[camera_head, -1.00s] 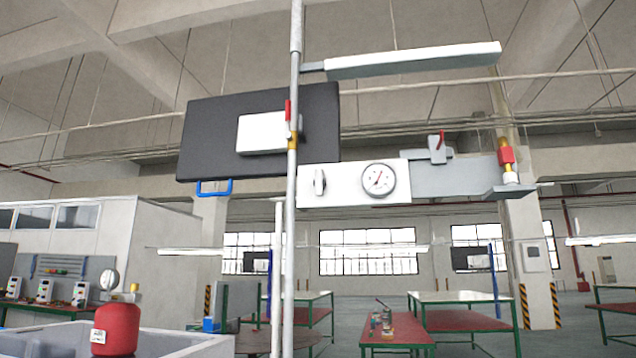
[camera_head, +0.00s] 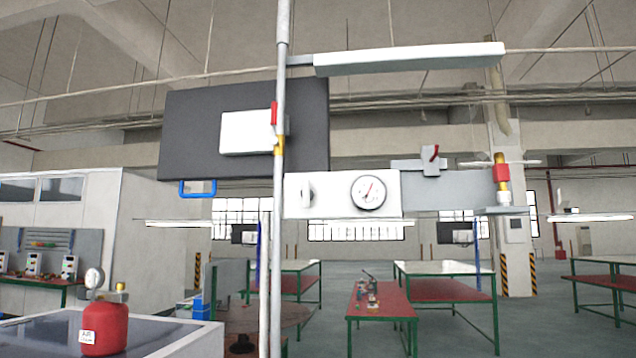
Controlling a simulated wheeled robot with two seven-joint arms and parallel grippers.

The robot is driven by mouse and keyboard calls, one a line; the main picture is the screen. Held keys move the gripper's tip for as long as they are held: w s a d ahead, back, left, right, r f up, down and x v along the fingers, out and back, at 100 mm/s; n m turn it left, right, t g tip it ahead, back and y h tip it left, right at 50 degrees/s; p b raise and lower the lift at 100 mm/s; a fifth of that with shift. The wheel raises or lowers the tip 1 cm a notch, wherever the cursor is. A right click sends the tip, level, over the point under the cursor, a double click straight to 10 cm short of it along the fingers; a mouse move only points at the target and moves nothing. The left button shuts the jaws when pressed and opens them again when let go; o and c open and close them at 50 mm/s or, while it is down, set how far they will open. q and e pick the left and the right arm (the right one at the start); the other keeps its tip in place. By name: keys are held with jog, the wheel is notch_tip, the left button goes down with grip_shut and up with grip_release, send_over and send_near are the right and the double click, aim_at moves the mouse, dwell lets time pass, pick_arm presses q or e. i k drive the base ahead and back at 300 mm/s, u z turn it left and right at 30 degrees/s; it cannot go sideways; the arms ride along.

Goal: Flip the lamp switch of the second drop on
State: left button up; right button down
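A drop with a grey vertical pole (camera_head: 280,210) stands close in front of me. A long white lamp bar (camera_head: 410,58) sticks out to the right from its upper part. Below it is a white panel (camera_head: 335,208) with a small upright knob (camera_head: 306,194) and a round gauge (camera_head: 369,192). A grey bracket to the right carries a small block with a red lever (camera_head: 433,155). I cannot tell which of these is the lamp switch, or whether the lamp is lit. Neither of my grippers is in view.
A dark board (camera_head: 200,130) with a blue handle (camera_head: 198,188) hangs behind the pole. A red tank (camera_head: 104,328) stands at lower left. Green-framed tables (camera_head: 440,290) fill the hall behind. The floor at lower right looks open.

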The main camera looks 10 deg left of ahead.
aim_at(307, 195)
jog(key=k, duration=0.55)
jog(key=u, duration=0.8)
jog(key=i, duration=1.2)
jog(key=u, duration=0.25)
